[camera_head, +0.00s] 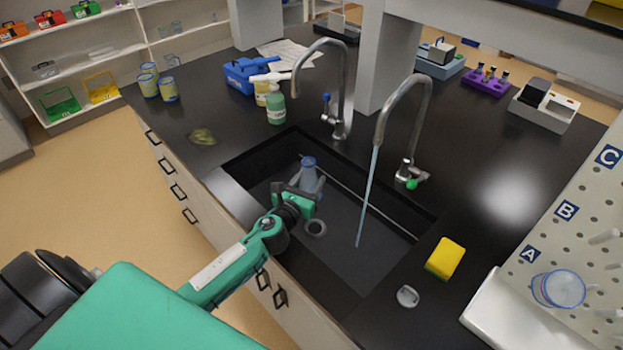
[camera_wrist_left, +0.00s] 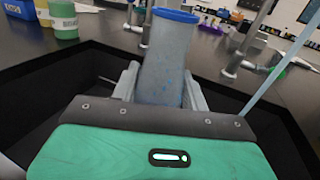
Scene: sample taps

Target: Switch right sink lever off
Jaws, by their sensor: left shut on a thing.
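The right sink tap (camera_head: 409,105) has a water stream (camera_head: 368,190) running from its spout into the sink (camera_head: 228,188). Its green-tipped right sink lever (camera_head: 412,183) is at the tap's base; the green tip also shows in the left wrist view (camera_wrist_left: 277,72). My left gripper (camera_head: 303,190) is over the sink, left of the stream and well apart from the lever. It is shut on a blue-rimmed grey flask (camera_wrist_left: 166,62), held upright; the flask (camera_head: 309,172) is partly hidden by the gripper in the head view. My right gripper is not in view.
The left tap (camera_head: 344,85) with a blue lever (camera_head: 326,105) stands behind the flask. A yellow sponge (camera_head: 447,256) and a small grey piece (camera_head: 408,296) lie right of the sink. A white pegboard rack (camera_head: 585,200) stands far right. Bottles (camera_head: 275,108) stand behind the sink.

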